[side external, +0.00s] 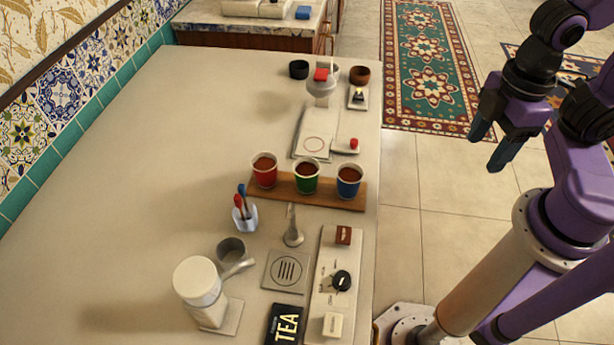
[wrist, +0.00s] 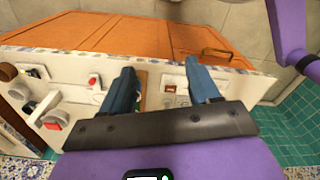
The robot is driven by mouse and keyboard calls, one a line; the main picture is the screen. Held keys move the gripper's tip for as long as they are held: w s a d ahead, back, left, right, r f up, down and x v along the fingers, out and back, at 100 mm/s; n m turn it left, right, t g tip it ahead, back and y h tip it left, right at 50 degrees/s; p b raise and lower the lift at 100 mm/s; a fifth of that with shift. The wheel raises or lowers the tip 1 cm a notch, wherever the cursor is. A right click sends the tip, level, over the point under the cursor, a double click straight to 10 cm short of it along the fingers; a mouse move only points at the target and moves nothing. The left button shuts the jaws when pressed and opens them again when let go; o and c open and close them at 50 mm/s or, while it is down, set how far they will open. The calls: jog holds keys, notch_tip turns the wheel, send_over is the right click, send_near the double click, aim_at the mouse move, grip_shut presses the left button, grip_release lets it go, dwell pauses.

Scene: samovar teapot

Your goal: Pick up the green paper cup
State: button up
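The green paper cup (side external: 306,177) stands upright in the middle of a wooden board (side external: 281,190), filled with something brown. A red cup (side external: 264,171) is on its left and a blue cup (side external: 348,181) on its right, both filled likewise. My gripper (side external: 485,150) is open and empty, off the counter's right edge over the tiled floor, well apart from the cups. In the wrist view my gripper's two blue fingers (wrist: 162,85) are spread, and they mostly hide the board and cups.
A utensil holder (side external: 245,215), a metal tamper (side external: 293,228), a control panel (side external: 335,280) and a white-lidded grinder (side external: 199,285) stand nearer the camera. A pale stand with a red top (side external: 321,82) and small bowls are behind the cups. The counter's left side (side external: 130,200) is clear.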

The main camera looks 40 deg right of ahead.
jog(key=o, duration=0.4)
jog(key=shift+c, duration=0.2)
jog(key=n+h, duration=0.2)
jog(key=n, duration=0.6)
send_over(306, 168)
jog(key=s+a, duration=0.2)
notch_tip(306, 168, down, 14)
jog(key=shift+d+f, duration=0.2)
jog(key=shift+f, duration=1.15)
jog(key=shift+d+f, duration=0.2)
jog(key=shift+f, duration=1.1)
